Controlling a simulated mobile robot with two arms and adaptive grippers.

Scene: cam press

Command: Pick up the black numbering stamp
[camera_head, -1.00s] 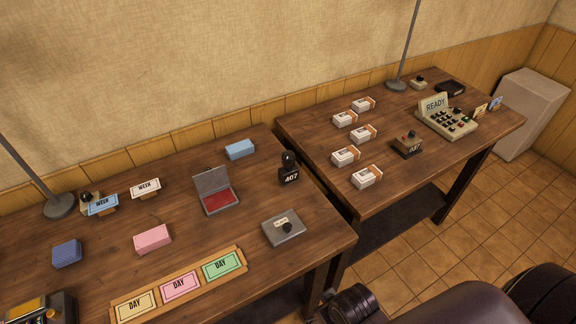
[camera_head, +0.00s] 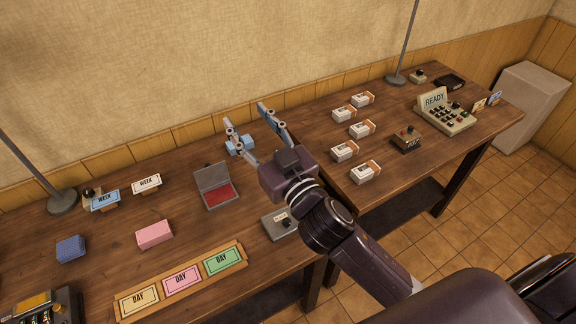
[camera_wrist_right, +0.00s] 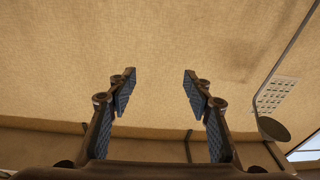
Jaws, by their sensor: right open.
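The black numbering stamp does not show now; my right gripper and wrist cover the spot at the near table's right end where it stood in the earlier head view. My right gripper (camera_head: 246,114) is open and empty, above the near table, with its fingers pointing toward the wall. In the right wrist view its two spread fingers (camera_wrist_right: 158,75) have only wall behind them, and no stamp is between them. My left gripper is not in view.
The near table holds a red ink pad (camera_head: 218,193), a blue block (camera_head: 238,147), a grey box (camera_head: 279,226) partly behind my arm, a pink block (camera_head: 154,235) and a card rack (camera_head: 245,262). The far table holds several white packs (camera_head: 365,173) and a READY console (camera_head: 446,111).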

